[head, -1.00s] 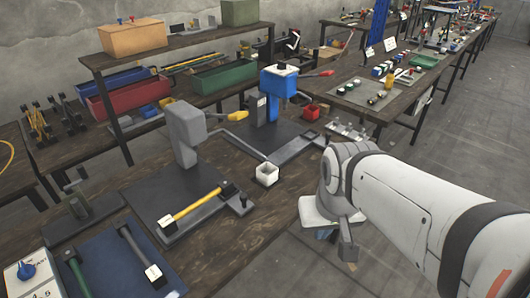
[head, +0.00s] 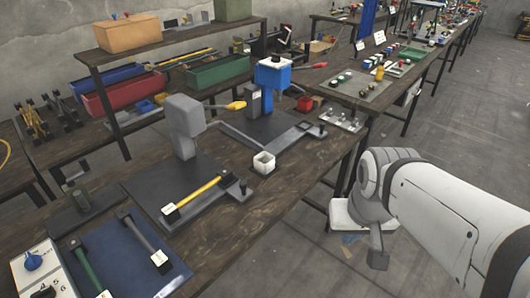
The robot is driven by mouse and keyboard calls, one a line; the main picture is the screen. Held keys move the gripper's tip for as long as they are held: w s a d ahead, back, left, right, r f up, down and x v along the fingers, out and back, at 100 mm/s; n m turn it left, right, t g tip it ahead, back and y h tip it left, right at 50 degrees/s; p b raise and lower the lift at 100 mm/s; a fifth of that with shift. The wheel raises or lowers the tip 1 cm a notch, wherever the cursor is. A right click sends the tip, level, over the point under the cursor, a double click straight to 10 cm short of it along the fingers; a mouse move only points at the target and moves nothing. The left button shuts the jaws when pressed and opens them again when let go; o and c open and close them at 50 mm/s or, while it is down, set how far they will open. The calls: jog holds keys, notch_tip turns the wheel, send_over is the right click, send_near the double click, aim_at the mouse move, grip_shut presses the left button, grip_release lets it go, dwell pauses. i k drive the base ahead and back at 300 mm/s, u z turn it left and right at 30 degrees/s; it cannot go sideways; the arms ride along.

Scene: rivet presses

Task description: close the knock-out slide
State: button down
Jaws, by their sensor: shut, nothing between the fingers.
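A grey rivet press (head: 186,125) stands on a dark base plate on the near bench. I cannot tell which strip is the knock-out slide, or how far either is out. My gripper (head: 378,260) points down, shut and empty, beyond the bench's right edge, apart from both presses.
A blue mat (head: 118,262) with tools and a dial box (head: 38,268) are at the near left. Shelves with bins stand behind. Open floor (head: 300,240) lies right of the bench.

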aim_at(237, 190)
jog(key=z, duration=0.05)
jog(key=k, duration=0.95)
jog(key=u, duration=0.45)
jog(key=i, duration=0.95)
jog(key=u, duration=0.05)
